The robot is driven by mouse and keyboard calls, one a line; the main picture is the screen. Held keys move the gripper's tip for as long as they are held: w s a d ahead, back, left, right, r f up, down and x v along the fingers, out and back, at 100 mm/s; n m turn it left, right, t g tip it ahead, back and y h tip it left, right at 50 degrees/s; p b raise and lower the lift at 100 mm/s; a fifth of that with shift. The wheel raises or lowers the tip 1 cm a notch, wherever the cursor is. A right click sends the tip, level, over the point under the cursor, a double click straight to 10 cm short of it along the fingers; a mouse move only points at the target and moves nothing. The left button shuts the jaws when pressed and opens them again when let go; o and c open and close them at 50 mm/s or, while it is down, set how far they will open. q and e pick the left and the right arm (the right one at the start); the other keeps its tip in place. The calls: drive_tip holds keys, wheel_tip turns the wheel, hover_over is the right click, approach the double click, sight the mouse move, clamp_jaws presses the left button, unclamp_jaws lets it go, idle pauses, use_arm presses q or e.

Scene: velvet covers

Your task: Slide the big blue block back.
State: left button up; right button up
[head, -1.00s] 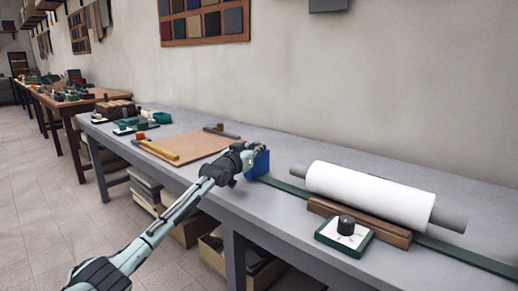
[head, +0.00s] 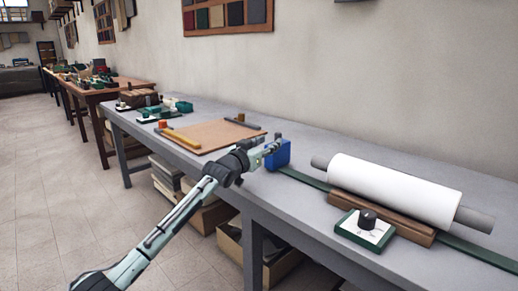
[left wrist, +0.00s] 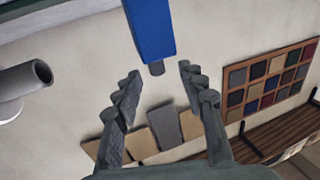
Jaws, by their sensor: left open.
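The big blue block (head: 279,155) stands upright at the left end of a long green strip on the grey table in the head view. In the left wrist view the blue block (left wrist: 150,30) is at the top, with a short dark knob (left wrist: 156,68) on its end. My left gripper (head: 268,147) is just left of the block in the head view. In the left wrist view its fingers (left wrist: 157,82) are spread, with the knob beyond and between their tips. The gap between them looks empty. My right gripper is not in view.
A tan board (head: 212,135) lies left of the block. The green strip (head: 306,180) runs between block and cradle.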

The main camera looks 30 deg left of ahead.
use_arm(q)
drive_tip(key=s, duration=0.5)
drive_tip(key=shift+s+a, duration=0.3)
drive_tip(key=shift+s, duration=0.05)
